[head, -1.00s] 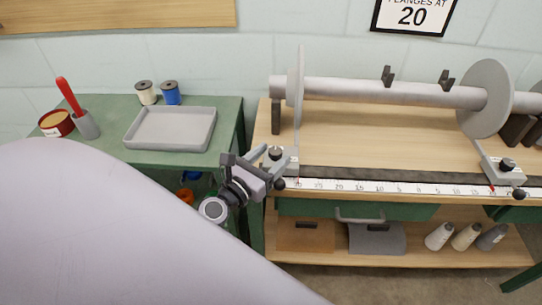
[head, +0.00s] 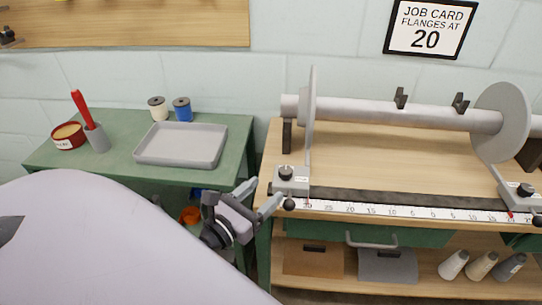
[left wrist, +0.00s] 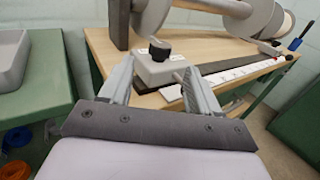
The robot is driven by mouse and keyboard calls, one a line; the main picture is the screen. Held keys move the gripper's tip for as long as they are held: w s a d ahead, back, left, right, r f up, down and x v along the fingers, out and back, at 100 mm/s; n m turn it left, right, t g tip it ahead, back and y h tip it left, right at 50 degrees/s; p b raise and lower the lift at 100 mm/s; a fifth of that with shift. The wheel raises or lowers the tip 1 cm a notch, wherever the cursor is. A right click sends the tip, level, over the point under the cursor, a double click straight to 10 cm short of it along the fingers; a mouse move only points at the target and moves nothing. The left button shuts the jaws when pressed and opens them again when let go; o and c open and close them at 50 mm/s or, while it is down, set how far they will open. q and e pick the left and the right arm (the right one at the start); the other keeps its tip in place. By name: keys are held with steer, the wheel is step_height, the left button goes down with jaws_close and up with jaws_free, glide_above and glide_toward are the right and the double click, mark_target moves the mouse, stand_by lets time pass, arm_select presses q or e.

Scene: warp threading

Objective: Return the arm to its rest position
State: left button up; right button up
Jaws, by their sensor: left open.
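My left gripper (head: 262,199) is open and empty. In the head view it is just left of the wooden bench's (head: 390,158) front left corner, near the left flange clamp (head: 291,181) with its black knob. In the left wrist view the two fingers (left wrist: 152,88) are spread apart, and the clamp (left wrist: 158,66) shows beyond and between them. I cannot tell from the views whether a finger touches the clamp. My own large pale arm link covers the lower left of the head view. My right gripper is not seen.
The bench carries a grey beam (head: 400,113) with two round flanges (head: 500,122) and a white scale (head: 400,211). A green table (head: 235,135) at left holds a grey tray (head: 182,160), two spools, a red tin and a cup. Cones (head: 480,265) stand on the lower shelf.

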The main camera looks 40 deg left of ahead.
arm_select(q)
steer(key=s+a+f+n+g+y, duration=0.2)
steer(key=s+n+g+y, duration=0.15)
steer(key=n, duration=0.95)
steer(key=s+a+f+n+g+y, duration=0.1)
steer(key=s+a+n+g+y, duration=0.25)
steer(key=n, duration=0.95)
steer(key=s+d+f+n+g+h, duration=0.4)
steer(key=s+d+n+g+h, duration=0.4)
steer(key=d, duration=0.5)
steer(key=w+d+f+t+p, duration=0.2)
steer(key=w+f+t+p, duration=0.1)
steer(key=f+t, duration=0.3)
steer(key=shift+w+f+t+h, duration=0.15)
steer(key=shift+w+t+h, duration=0.25)
steer(key=shift+w+t, duration=0.4)
